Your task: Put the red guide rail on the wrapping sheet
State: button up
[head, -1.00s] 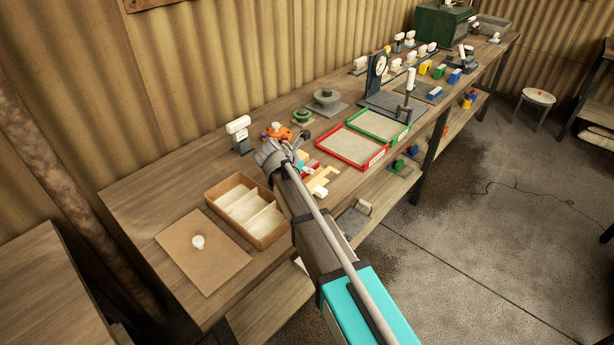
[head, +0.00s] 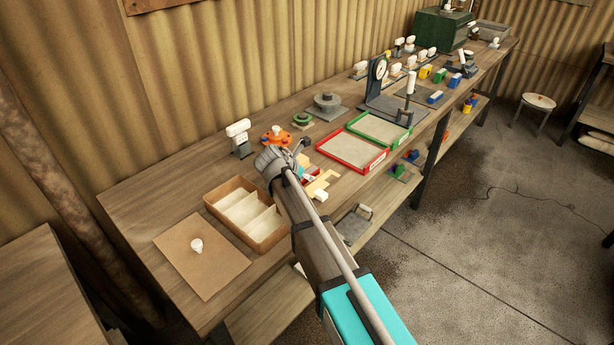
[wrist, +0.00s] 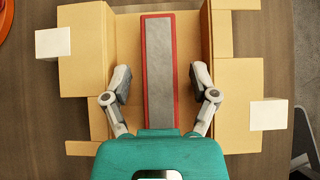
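The red guide rail (wrist: 160,60) is a long bar with a red edge and a grey face. It lies lengthwise in a tan holder (wrist: 90,50) in the wrist view. In the head view my arm hides most of it, and only a bit of red shows beside my gripper. My gripper (wrist: 160,86) is open over the rail, with one finger on each side and a gap to it. The wrapping sheet looks to be the flat brown sheet (head: 203,268) at the near left end of the bench. A small white-topped piece (head: 196,245) stands on it.
A cardboard box with compartments (head: 215,197) stands between the sheet and my gripper. A red tray (head: 353,150) and a green tray (head: 380,130) lie to the right. An orange round part (head: 277,136) is just behind my gripper.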

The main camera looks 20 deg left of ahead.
jog(key=shift+r, duration=0.15)
jog(key=shift+p+v, duration=0.9)
jog(key=p+v, duration=0.5)
jog(key=v, duration=0.3)
jog(key=shift+w, duration=0.15)
jog(key=shift+p+v, duration=1)
jog(key=shift+v, duration=0.2)
jog(key=shift+d, duration=0.1)
